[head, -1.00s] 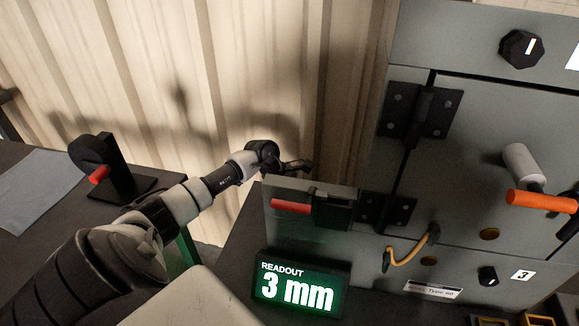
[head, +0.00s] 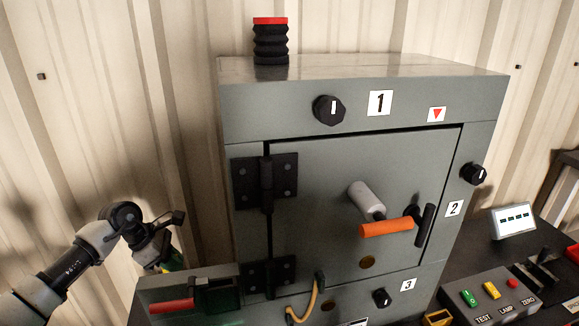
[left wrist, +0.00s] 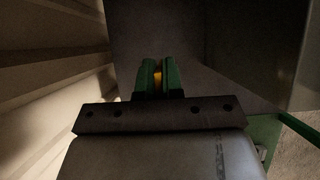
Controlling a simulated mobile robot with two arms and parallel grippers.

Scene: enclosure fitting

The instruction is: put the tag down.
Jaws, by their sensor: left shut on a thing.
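My left gripper (head: 165,264) is at the lower left of the head view, beside the left side of the grey enclosure and just above the small grey box with the red handle. Its green fingers (left wrist: 158,79) also show in the left wrist view. They are shut on a small yellow thing, taken as the tag (left wrist: 158,79), of which only a narrow strip shows between them. My right gripper is not in view.
The grey enclosure (head: 330,190) has a hinged door with an orange handle (head: 386,227). The grey box (head: 150,290) is at its lower left, with a yellow cable (head: 316,298) nearby. A control panel (head: 490,298) stands at right. The corrugated wall (head: 100,100) is close behind my gripper.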

